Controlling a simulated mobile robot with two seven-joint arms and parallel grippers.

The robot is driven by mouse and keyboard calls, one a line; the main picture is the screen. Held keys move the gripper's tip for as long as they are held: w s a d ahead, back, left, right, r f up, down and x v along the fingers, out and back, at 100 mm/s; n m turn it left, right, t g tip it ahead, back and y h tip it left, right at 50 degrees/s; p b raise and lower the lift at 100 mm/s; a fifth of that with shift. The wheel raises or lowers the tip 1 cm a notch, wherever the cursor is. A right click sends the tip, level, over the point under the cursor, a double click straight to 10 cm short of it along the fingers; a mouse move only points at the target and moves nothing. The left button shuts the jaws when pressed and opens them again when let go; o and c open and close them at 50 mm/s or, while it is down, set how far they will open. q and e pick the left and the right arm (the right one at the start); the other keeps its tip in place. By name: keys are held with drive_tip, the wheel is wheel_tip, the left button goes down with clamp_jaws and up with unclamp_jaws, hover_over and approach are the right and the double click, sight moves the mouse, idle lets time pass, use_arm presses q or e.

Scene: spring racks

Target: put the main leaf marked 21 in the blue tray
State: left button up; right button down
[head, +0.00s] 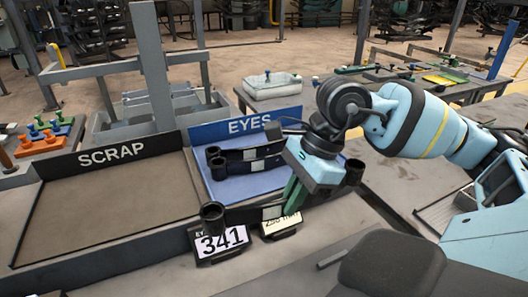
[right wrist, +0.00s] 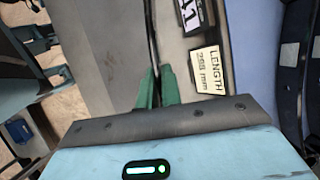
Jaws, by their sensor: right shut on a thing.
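My right gripper (head: 293,192) is shut on a dark leaf (head: 240,215) with a round eye at each end. It holds the leaf over the front edge of the blue tray. A small pale label shows on the leaf, but I cannot read its number. In the right wrist view the green fingers (right wrist: 157,88) pinch the leaf (right wrist: 150,30), seen edge-on. My left gripper is not in view.
The empty brown SCRAP tray (head: 115,205) lies left of the blue tray. A card reading 341 (head: 221,241) and a length card (right wrist: 208,69) stand at the front edge. A grey upright frame (head: 154,70) rises behind. The front of the blue tray is bare.

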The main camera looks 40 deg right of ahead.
drive_tip(key=shift+r, duration=0.15)
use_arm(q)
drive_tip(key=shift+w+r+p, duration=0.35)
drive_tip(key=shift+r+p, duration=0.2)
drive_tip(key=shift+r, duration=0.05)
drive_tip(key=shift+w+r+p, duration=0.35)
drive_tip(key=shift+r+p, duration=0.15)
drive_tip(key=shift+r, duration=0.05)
use_arm(e)
hover_over(273, 181)
drive_tip(key=s+d, duration=0.1)
drive_tip(key=shift+d+f, duration=0.2)
drive_tip(key=shift+f, duration=0.45)
drive_tip(key=shift+d, duration=0.1)
drive_tip(key=shift+w+d+f, duration=0.1)
drive_tip(key=shift+w+f, duration=0.05)
wheel_tip(273, 181, down, 3)
drive_tip(key=shift+f+p, duration=0.15)
drive_tip(key=shift+p, duration=0.15)
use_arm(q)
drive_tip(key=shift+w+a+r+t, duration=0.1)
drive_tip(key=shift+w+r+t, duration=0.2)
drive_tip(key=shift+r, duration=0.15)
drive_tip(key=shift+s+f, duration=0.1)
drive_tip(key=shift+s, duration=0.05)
use_arm(e)
drive_tip(key=shift+f, duration=0.15)
